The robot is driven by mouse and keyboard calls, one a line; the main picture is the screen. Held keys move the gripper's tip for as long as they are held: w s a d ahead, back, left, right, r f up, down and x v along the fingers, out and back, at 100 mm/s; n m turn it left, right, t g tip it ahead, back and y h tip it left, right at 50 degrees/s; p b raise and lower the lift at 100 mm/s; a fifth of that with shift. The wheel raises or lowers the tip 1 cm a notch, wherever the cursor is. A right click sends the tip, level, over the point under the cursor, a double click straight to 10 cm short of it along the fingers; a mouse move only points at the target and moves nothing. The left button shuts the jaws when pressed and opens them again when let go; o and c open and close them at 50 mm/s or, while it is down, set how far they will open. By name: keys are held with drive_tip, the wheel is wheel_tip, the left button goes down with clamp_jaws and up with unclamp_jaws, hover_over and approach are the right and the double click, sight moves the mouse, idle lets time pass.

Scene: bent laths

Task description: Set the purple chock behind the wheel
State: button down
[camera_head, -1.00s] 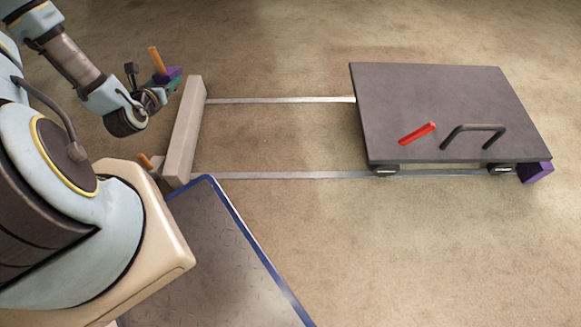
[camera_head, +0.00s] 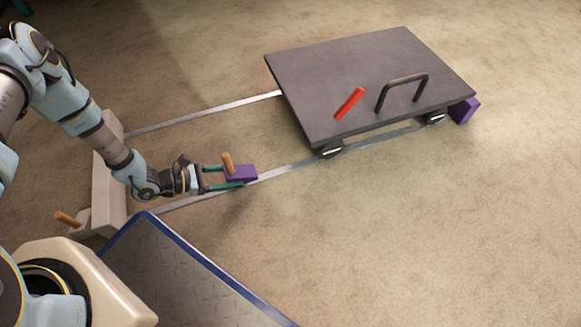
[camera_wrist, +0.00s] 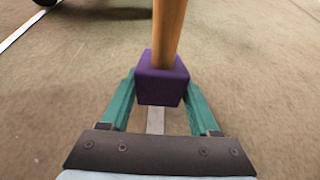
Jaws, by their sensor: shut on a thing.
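My gripper (camera_head: 226,178) is shut on a purple chock (camera_head: 243,173) with an upright orange handle (camera_head: 227,162). In the wrist view the chock (camera_wrist: 162,85) sits between the green fingers, over the near rail. The cart (camera_head: 370,85) is a dark flat platform with a black handle and a red lever (camera_head: 349,103). Its near left wheel (camera_head: 331,150) is on the near rail, to the right of the held chock with a gap between. Another purple chock (camera_head: 464,110) is at the cart's right end, by the near right wheel (camera_head: 436,118). The cart's far wheels are hidden.
Two metal rails, the far one (camera_head: 205,112) and the near one (camera_head: 285,169), run from a beige end block (camera_head: 110,185) under the cart. Another orange handle (camera_head: 67,218) shows left of the block. A blue-edged metal plate (camera_head: 185,275) lies in front. The carpet at right is clear.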

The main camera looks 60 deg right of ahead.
drive_tip(key=b, duration=0.5)
hover_over(286, 170)
drive_tip(key=shift+w, duration=0.1)
drive_tip(key=shift+f+b, duration=1.05)
drive_tip(key=shift+f, duration=0.6)
drive_tip(key=shift+f, duration=0.2)
drive_tip(key=shift+c, duration=0.6)
unclamp_jaws()
drive_tip(key=shift+r, duration=0.15)
